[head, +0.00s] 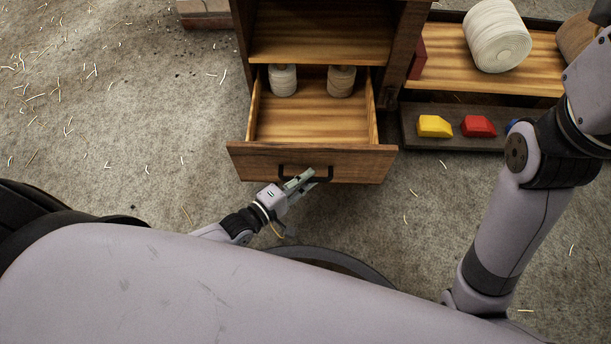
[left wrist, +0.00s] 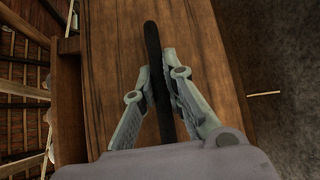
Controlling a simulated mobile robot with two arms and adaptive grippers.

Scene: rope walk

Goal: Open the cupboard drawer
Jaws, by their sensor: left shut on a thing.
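The cupboard drawer (head: 310,163) is pulled out from the wooden cupboard (head: 320,40), and its inside shows from above. Two pale spools, one on the left (head: 283,80) and one on the right (head: 341,81), stand at the back of the drawer. My left gripper (head: 300,182) is at the drawer front, shut on the black bar handle (head: 321,173). In the left wrist view the fingers (left wrist: 160,90) close on both sides of the handle (left wrist: 153,45), in front of the wooden drawer front (left wrist: 110,60). My right arm shows at the right, but its gripper is out of view.
A low shelf right of the cupboard holds a large cream rope coil (head: 496,36). Below it, a dark rack (head: 412,125) holds a yellow block (head: 434,126), a red block (head: 478,126) and a partly hidden blue one. The floor (head: 120,130) at left is clear except for scattered fibres.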

